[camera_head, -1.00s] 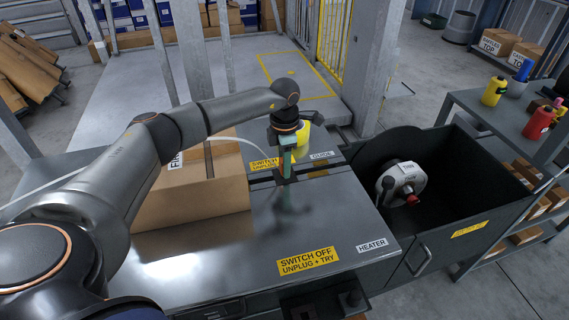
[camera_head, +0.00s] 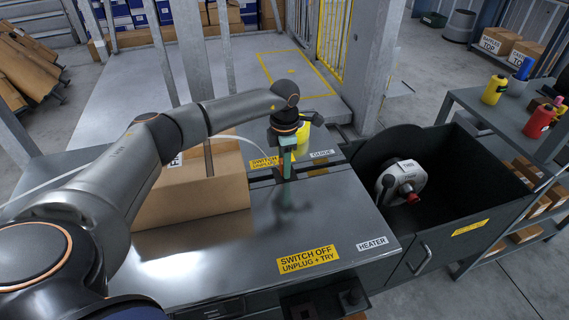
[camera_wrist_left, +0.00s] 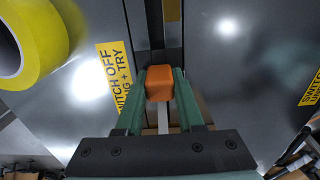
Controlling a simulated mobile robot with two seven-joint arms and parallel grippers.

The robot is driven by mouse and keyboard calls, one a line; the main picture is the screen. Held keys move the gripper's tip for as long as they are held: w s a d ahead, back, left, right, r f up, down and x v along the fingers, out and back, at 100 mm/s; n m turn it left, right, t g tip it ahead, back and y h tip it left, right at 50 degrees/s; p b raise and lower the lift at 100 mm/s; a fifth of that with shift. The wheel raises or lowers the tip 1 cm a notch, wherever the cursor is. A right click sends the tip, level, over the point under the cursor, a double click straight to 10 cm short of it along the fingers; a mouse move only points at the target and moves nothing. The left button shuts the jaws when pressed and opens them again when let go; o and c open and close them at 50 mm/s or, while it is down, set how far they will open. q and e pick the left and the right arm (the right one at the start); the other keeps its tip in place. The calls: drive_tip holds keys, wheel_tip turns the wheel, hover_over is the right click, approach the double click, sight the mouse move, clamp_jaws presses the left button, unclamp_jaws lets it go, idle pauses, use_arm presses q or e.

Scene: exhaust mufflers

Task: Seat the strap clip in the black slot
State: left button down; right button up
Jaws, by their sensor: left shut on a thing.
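My left gripper (camera_head: 285,176) points down over the dark metal table (camera_head: 330,210). In the left wrist view, its green fingers (camera_wrist_left: 160,84) are shut on an orange block (camera_wrist_left: 159,82), which looks like the strap clip. A pale strip (camera_wrist_left: 163,118) shows below the clip between the fingers. A dark slot (camera_wrist_left: 154,22) runs across the tabletop just beyond the clip and in line with it. In the head view the slot (camera_head: 322,168) runs beside the gripper. I cannot tell whether the clip touches the slot. My right gripper is not in view.
A cardboard box (camera_head: 195,195) stands left of the gripper, under my arm. A yellow roll (camera_wrist_left: 28,38) is close by in the wrist view. A black bin (camera_head: 450,205) with a grey handled device (camera_head: 402,180) is at the right. The table's front is clear.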

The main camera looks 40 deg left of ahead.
use_arm(q)
drive_tip(key=shift+c, duration=2.2)
unclamp_jaws()
wheel_tip(320, 180, up, 12)
drive_tip(key=p, duration=0.1)
drive_tip(key=shift+r+p, duration=0.25)
drive_tip(key=shift+p, duration=0.15)
